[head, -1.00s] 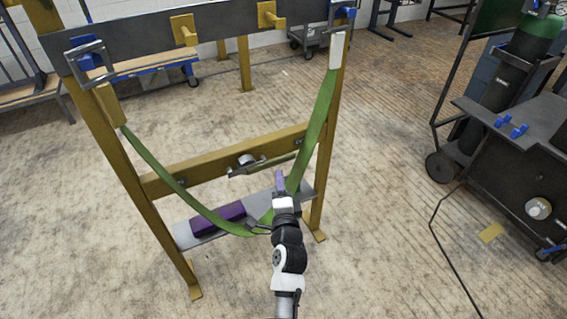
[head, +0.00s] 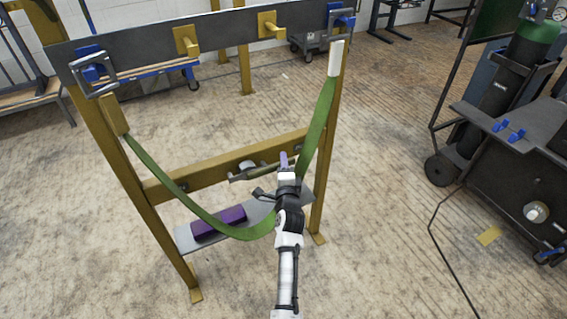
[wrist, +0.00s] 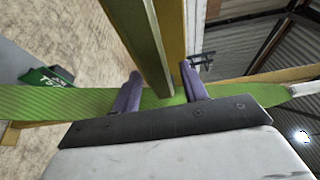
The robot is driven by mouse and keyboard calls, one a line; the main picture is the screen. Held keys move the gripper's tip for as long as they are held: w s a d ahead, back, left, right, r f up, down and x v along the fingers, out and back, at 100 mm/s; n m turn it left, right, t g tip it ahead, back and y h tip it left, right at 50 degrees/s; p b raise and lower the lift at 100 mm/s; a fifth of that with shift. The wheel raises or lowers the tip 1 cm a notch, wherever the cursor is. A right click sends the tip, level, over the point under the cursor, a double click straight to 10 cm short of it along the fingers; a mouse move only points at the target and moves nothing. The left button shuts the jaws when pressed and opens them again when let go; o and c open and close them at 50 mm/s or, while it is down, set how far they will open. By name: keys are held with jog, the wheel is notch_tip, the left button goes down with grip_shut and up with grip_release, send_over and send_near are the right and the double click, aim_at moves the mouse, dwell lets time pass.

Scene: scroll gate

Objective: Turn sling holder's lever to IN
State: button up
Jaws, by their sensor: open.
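A green sling (head: 177,193) hangs in a curve between the two uprights of a yellow rack. A flat grey bar (head: 242,177) with a pale round knob (head: 246,165) sits on the rack's crossbar; I cannot tell for certain that this is the lever, and no IN mark is readable. My gripper (head: 284,160) is at the right end of that bar, beside the sling's right strand. In the wrist view my gripper's purple fingers (wrist: 160,78) are apart. An olive-yellow bar (wrist: 142,45) shows between and beyond them, and the sling (wrist: 50,101) crosses behind the fingers.
A dark cart (head: 520,170) stands to the right. Floor between is open.

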jog(key=shift+w, duration=0.5)
grip_shut()
jog(key=shift+p, duration=0.3)
